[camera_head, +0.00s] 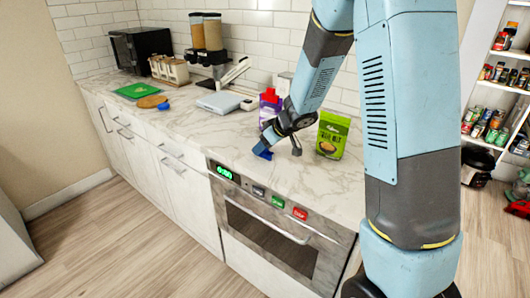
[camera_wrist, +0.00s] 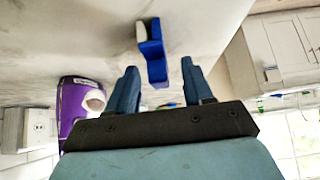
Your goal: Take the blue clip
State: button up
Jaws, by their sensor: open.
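The blue clip (camera_wrist: 155,55) shows in the wrist view against the pale marble counter, with a whitish part at one end. It lies ahead of and between the two fingers of my gripper (camera_wrist: 159,67), apart from both as far as I can see. The fingers are spread and nothing is held. In the head view my gripper (camera_head: 280,150) is low over the counter near its front edge, above the oven. A bright blue patch shows beside its tip there; I cannot tell whether that is the clip or a finger.
A purple carton (camera_head: 269,108) stands behind my gripper, and a green bag (camera_head: 332,136) stands to its right. A grey scale-like box (camera_head: 219,103) lies further left. A green board (camera_head: 137,90) is at the far left. The counter (camera_head: 205,135) left of my gripper is clear.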

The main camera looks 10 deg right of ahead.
jog(key=shift+x, duration=0.95)
jog(key=shift+c, duration=0.2)
grip_shut()
